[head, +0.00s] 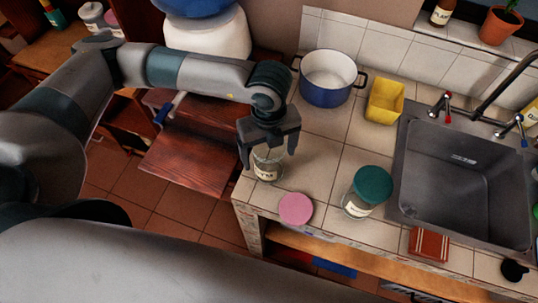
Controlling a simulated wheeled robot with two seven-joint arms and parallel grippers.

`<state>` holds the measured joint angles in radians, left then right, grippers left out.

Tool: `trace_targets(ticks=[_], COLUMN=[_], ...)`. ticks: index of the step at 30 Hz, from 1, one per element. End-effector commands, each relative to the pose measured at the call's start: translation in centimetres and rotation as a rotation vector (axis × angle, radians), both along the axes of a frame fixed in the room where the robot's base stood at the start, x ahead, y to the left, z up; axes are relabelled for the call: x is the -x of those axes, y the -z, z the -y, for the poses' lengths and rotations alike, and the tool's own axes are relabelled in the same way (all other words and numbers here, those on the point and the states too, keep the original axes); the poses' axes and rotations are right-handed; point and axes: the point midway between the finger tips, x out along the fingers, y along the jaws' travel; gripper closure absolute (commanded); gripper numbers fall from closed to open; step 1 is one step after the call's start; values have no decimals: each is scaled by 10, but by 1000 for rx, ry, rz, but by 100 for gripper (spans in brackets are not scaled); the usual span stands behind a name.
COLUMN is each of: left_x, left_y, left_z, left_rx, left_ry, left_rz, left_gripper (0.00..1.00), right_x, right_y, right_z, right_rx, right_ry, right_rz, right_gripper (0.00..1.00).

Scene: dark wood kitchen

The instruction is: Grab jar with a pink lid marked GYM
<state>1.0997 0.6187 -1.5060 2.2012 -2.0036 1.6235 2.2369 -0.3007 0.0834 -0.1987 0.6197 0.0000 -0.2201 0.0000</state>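A glass jar (268,169) with a pale label stands on the tiled counter near its left corner. Its label is too small to read, and its top is partly hidden by my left gripper. My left gripper (269,156) points down over this jar, with its spread fingers on either side of it; gaps seem to show between fingers and glass. Another jar (358,205) with a dark green lid (373,184) stands to the right. My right gripper is not in view.
A blue pot (326,91) and a yellow container (385,101) stand at the back of the counter. The sink (462,165) is on the right. A brown-red item (429,244) lies at the front edge. More jars (92,15) stand at upper left.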

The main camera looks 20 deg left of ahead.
Motion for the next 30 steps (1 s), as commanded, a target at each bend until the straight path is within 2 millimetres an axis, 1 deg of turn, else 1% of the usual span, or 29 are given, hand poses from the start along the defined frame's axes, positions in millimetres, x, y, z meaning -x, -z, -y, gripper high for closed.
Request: trace_targets(ticks=[4, 16, 17, 18, 20, 21, 23, 24, 30], left_x=[0, 0, 0, 0, 0, 0, 0, 0, 0], left_y=[4, 4, 4, 4, 4, 4, 4, 4, 3], left_z=[0, 0, 0, 0, 0, 0, 0, 0, 0], left_rx=[0, -1, 0, 0, -1, -1, -1, 0, 0], left_ry=[1, 0, 1, 1, 0, 0, 0, 1, 1], left_rz=[0, 1, 0, 0, 1, 1, 1, 1, 1], left_gripper=[16, 16, 23, 33, 47, 57, 71, 74, 74], right_x=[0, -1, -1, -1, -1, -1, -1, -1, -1], right_y=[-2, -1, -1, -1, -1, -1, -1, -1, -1], right_z=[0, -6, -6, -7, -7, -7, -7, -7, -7], right_rx=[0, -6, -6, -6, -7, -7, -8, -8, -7], right_ry=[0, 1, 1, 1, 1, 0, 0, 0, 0], right_rz=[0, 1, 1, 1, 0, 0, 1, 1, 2], right_gripper=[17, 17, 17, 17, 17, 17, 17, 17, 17])
